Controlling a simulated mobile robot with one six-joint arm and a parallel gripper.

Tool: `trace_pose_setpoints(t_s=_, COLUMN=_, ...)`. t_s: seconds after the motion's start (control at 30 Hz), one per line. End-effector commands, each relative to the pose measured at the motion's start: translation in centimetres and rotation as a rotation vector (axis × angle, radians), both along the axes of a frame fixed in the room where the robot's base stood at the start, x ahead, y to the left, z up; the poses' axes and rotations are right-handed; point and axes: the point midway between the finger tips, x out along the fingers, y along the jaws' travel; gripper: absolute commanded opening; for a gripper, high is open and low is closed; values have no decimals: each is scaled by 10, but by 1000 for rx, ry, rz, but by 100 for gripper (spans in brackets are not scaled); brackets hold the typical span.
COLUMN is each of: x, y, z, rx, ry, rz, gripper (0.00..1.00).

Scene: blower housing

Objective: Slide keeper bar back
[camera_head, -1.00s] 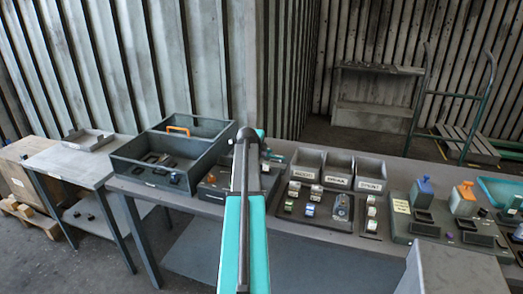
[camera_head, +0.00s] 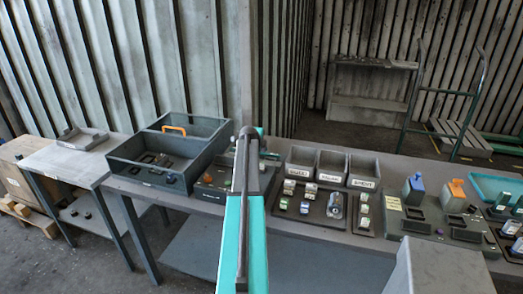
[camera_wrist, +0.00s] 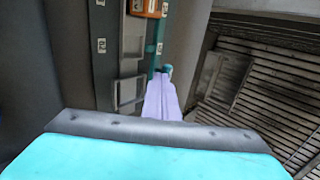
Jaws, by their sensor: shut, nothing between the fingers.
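I cannot pick out the keeper bar or the blower housing with certainty in either view. In the wrist view, pale lavender fingers of my gripper (camera_wrist: 164,82) reach forward from the teal hand and are shut, with nothing visible between them. A small teal piece shows at their far end; I cannot tell whether they touch it. Beside them is a dark panel (camera_wrist: 104,75) with square labels, frame-like recesses and an orange block (camera_wrist: 148,8). In the head view my teal arm stands in the middle and hides its own gripper and part of a dark tray (camera_head: 205,190).
On the long bench stand a grey open box (camera_head: 120,172) with an orange handle, labelled bins (camera_head: 330,165) and a board with blue (camera_head: 416,184) and orange (camera_head: 457,187) blocks. A side table (camera_head: 60,165) is at left. A hand truck (camera_head: 448,95) stands behind.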

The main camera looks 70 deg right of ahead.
Motion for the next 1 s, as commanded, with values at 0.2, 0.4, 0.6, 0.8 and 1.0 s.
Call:
trace_pose_setpoints(t_s=0.2, x=-1, y=0, z=0, rx=0, ry=0, rz=0, gripper=0)
trace_pose_setpoints(t_s=0.4, x=0, y=-6, z=-2, rx=-1, ry=0, rz=-1, gripper=0)
trace_pose_setpoints(t_s=0.6, x=0, y=-23, z=-4, rx=-1, ry=0, rz=-3, gripper=0)
trace_pose_setpoints(t_s=0.8, x=1, y=-34, z=-2, rx=0, ry=1, rz=-2, gripper=0)
trace_pose_setpoints(t_s=1.0, x=0, y=-36, z=1, rx=-4, ry=0, rz=-1, gripper=0)
